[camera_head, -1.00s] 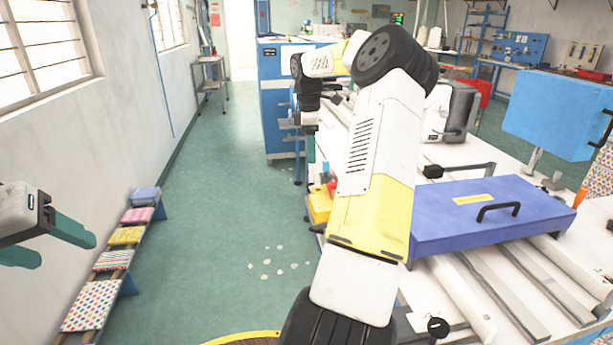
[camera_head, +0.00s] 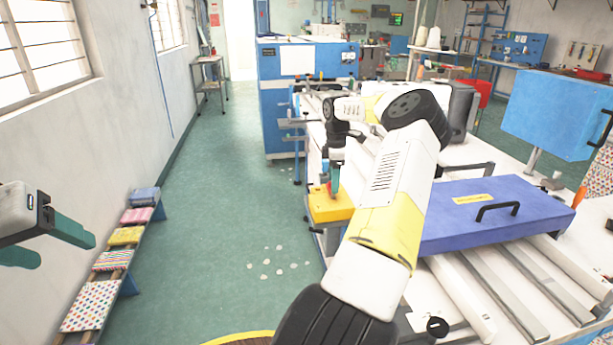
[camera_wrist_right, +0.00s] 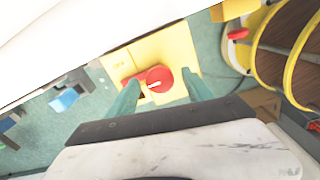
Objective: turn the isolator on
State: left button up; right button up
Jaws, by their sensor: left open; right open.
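The isolator is a yellow box with a red rotary knob. In the right wrist view the red knob (camera_wrist_right: 159,79) sits on the yellow plate (camera_wrist_right: 178,42), between and beyond the fingertips of my right gripper (camera_wrist_right: 162,88). The gripper is open and I cannot tell whether it touches the knob. In the head view the yellow isolator box (camera_head: 328,206) is at the left edge of the workbench, with the right gripper (camera_head: 333,183) just above it, partly hiding the knob. My left gripper (camera_head: 62,245) is open and empty at the far left, near the wall.
A blue-lidded box (camera_head: 480,215) lies on the white bench right of my right arm. A low bench with colourful cushions (camera_head: 125,236) runs along the left wall. Curved yellow hoops (camera_wrist_right: 285,50) show in the right wrist view.

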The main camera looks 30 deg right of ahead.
jog(key=shift+c, duration=0.2)
grip_shut()
jog(key=shift+n, duration=0.4)
jog(key=n, duration=0.3)
jog(key=shift+n, duration=0.3)
jog(key=n, duration=0.4)
jog(key=shift+n, duration=0.3)
jog(key=n, duration=0.4)
jog(key=shift+n, duration=2.5)
